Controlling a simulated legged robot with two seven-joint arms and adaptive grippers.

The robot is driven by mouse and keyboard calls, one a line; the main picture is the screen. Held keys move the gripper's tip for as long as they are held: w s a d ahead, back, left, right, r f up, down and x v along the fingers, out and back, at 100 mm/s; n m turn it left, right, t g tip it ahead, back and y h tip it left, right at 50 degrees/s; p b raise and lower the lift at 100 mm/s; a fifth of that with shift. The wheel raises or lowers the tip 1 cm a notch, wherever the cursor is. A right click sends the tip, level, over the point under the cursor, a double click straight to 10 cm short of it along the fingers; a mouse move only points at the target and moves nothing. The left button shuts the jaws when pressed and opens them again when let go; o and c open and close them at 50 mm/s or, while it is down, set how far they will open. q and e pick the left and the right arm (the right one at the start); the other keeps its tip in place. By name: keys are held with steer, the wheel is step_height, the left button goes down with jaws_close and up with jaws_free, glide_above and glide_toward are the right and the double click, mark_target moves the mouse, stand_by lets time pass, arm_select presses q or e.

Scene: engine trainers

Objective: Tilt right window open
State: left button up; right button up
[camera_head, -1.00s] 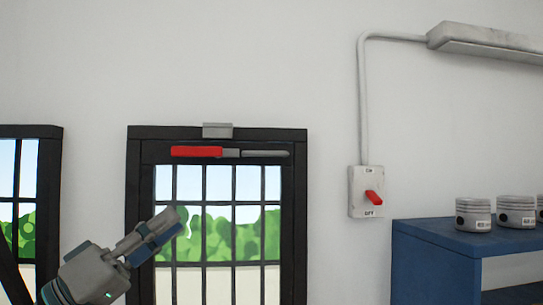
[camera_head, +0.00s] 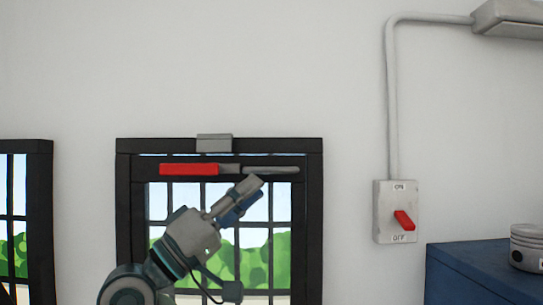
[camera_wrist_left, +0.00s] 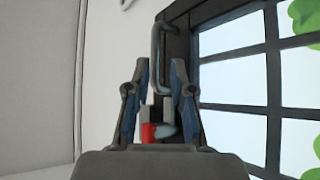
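The right window (camera_head: 310,225) has a black frame with a barred pane. A red grip (camera_head: 188,169) with a grey metal bar (camera_head: 270,170) lies along the top rail of its sash. A thin light strip shows above that rail. My left gripper (camera_head: 256,186) is in front of the pane, just below the grey bar. In the left wrist view, its two fingers (camera_wrist_left: 159,72) are apart with nothing clamped between them. The grey bar (camera_wrist_left: 158,40) and a bit of the red grip (camera_wrist_left: 149,133) show beyond and between them. I cannot tell whether they touch. My right gripper is not in view.
A grey block (camera_head: 214,143) sits on the window's upper frame. To the right are a wall switch (camera_head: 394,212) with a red lever, and a blue cabinet (camera_head: 470,268) bearing a piston (camera_head: 526,248). Another window (camera_head: 40,225) is at the left edge. The wall between is clear.

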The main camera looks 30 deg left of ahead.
mark_target(271, 172)
arm_select(q)
steer(key=p+x, duration=0.1)
steer(key=x, duration=0.3)
steer(key=shift+d+r+p, duration=0.25)
steer(key=shift+r+p, duration=0.1)
steer(key=shift+r, duration=0.05)
steer(key=shift+w+d+r, duration=0.15)
steer(key=shift+w, duration=0.05)
steer(key=shift+w+r, duration=0.1)
steer(key=shift+w+a, duration=0.15)
steer(key=shift+a, duration=0.1)
steer(key=shift+d, duration=0.1)
jaws_close()
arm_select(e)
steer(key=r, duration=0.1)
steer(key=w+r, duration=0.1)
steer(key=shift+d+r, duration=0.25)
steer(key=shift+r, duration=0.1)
